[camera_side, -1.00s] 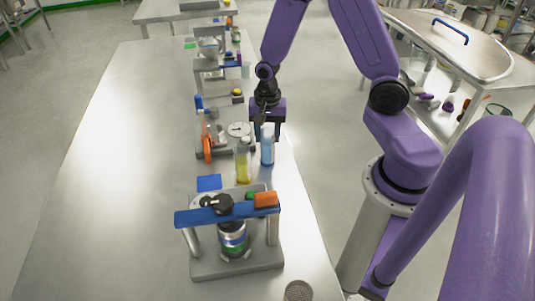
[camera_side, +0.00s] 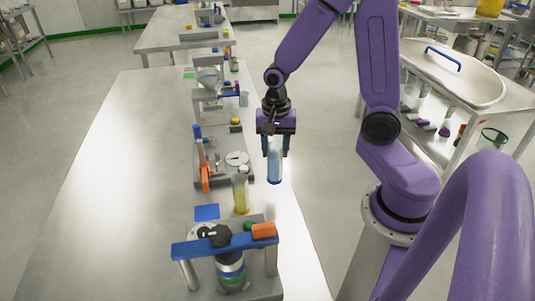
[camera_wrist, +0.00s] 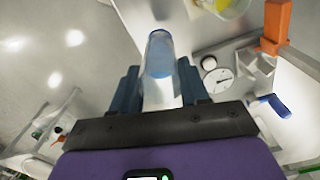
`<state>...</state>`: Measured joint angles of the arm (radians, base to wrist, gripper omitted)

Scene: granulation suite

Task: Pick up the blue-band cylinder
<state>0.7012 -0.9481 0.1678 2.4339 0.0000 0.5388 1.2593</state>
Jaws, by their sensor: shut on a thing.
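The blue-band cylinder (camera_side: 274,167) is a clear upright tube with a blue section, near the right edge of the bench. My gripper (camera_side: 275,148) is shut on its upper part from above, one dark blue finger on each side. The cylinder's base appears a little above the bench top. In the wrist view, the cylinder (camera_wrist: 160,62) shows between the fingers of my gripper (camera_wrist: 160,88). Its gripped part is partly hidden by the fingers in the side view.
A yellow-filled cylinder (camera_side: 240,194) stands close by at the front left. A press with a blue bar (camera_side: 222,245) stands nearer the camera. An orange-handled device (camera_side: 205,178) and a round dial (camera_side: 237,160) sit to the left. The bench's left side (camera_side: 120,190) is clear.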

